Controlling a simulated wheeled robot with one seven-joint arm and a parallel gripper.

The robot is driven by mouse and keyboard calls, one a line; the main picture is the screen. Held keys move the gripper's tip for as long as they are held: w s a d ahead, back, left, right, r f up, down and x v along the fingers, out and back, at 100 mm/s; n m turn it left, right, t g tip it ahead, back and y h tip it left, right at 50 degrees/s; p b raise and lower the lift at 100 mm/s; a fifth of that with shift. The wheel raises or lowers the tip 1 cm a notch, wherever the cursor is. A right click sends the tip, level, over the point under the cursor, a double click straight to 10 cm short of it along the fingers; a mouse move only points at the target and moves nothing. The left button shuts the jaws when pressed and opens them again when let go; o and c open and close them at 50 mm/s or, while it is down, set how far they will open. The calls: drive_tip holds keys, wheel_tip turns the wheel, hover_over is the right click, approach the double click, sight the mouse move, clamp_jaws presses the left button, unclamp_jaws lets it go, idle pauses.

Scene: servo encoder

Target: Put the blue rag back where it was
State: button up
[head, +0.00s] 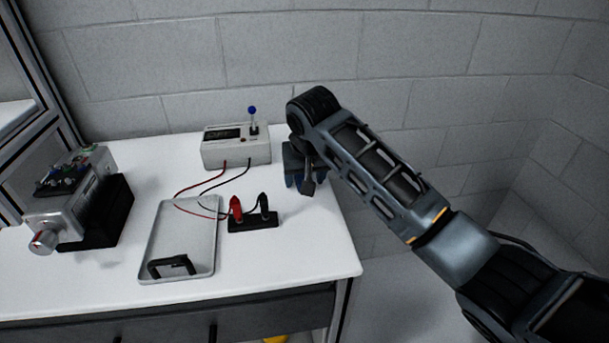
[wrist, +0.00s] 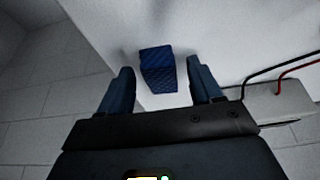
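The blue rag (wrist: 158,70) shows in the wrist view as a small folded, quilted patch on the white table (wrist: 240,35), close to the table's edge. My gripper (wrist: 159,66) is open, with one finger on each side of the rag in the picture and a visible gap to each. I cannot tell how high the fingers are above it. In the head view, my gripper (head: 302,184) points down over the right side of the table, beside the white box. The rag cannot be clearly told apart there behind my gripper and arm.
The white meter box (head: 236,150) with a blue-tipped lever stands just left of my gripper. Red and black leads run to a black terminal block (head: 253,222). A grey tray (head: 152,240) and a motor unit (head: 85,205) stand further left. A block wall rises behind.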

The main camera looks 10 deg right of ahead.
drive_tip(key=shift+r, duration=0.1)
drive_tip(key=v, duration=1.2)
